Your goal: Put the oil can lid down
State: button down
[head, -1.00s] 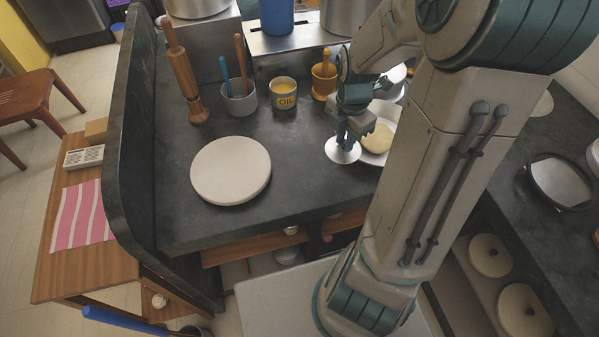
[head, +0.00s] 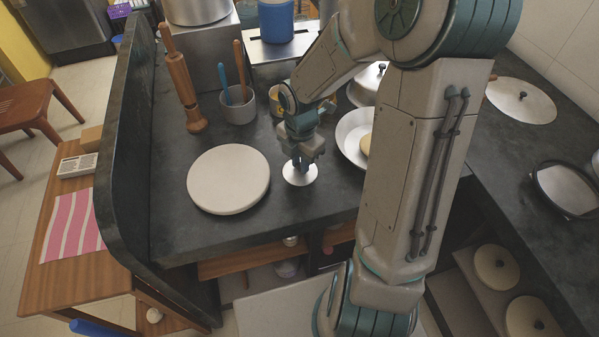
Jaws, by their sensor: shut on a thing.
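My gripper (head: 301,163) is shut on the oil can lid (head: 300,175), a small pale disc. The lid is level, just right of the round white board, over the dark counter. I cannot tell whether it touches the counter. The open oil can (head: 262,100), yellow and grey, stands behind my arm and is partly hidden by it.
The round white board (head: 229,180) lies left of my gripper. A grey cup with utensils (head: 238,107) and a wooden grinder (head: 186,92) stand behind it. A pan (head: 351,137) sits to the right, partly behind my arm. The dark counter (head: 260,228) is bare in front.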

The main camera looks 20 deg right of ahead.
jog(key=shift+f+b, duration=0.45)
jog(key=shift+f, duration=1.55)
jog(key=shift+f, duration=0.1)
jog(key=c, duration=1.3)
grip_release()
jog(key=shift+f, duration=0.1)
